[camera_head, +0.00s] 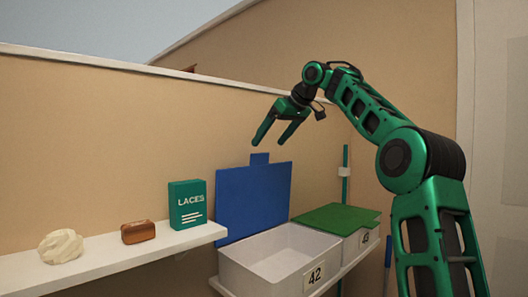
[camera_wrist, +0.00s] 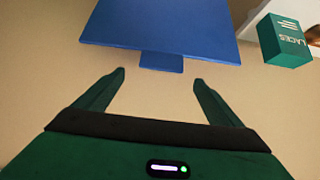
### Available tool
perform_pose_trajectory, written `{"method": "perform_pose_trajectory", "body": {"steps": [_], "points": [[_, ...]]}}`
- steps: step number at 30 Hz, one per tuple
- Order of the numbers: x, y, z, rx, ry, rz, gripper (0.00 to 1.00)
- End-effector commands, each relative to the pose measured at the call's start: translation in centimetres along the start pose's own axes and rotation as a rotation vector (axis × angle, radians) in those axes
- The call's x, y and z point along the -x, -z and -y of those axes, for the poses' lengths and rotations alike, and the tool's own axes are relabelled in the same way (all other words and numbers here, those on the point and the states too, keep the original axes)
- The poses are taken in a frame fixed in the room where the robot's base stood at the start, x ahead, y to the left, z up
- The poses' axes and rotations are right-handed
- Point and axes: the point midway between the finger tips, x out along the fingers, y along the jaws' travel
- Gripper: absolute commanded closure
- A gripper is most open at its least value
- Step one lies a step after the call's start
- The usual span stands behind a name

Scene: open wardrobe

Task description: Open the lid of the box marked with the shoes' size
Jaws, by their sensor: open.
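A white box marked 42 (camera_head: 262,268) stands on the lower shelf with its blue lid (camera_head: 250,203) swung up and standing upright behind it. The inside of this box looks empty from here. Beside it on the right is a box marked with a partly legible number, perhaps 43 (camera_head: 361,242), with its green lid (camera_head: 338,218) lying shut on top. My gripper (camera_head: 274,141) is open and empty, above the blue lid and apart from it. In the wrist view the blue lid (camera_wrist: 165,25) and its tab (camera_wrist: 161,62) show just beyond my open fingers. No shoes are in view.
A shelf (camera_head: 110,263) on the left holds a green LACES box (camera_head: 187,204), a brown object (camera_head: 138,232) and a crumpled cream lump (camera_head: 61,247). A thin green upright rod (camera_head: 344,178) stands behind the green lid. The air around my gripper is free.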

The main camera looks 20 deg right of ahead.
Motion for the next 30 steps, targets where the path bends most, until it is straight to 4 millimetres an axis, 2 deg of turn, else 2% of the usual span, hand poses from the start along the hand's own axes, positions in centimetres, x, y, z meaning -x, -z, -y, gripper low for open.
{"method": "perform_pose_trajectory", "body": {"steps": [3, 10, 25, 30], "points": [[1.9, 0.0, -0.2, -0.003, -0.002, -0.001, 0.11], [3.5, 0.0, -0.2, -0.002, -0.001, 0.000, 0.11], [3.6, 0.0, -0.1, -0.002, -0.001, 0.002, 0.11], [2.3, -0.9, 1.4, -0.017, -0.006, 0.048, 0.11]]}}
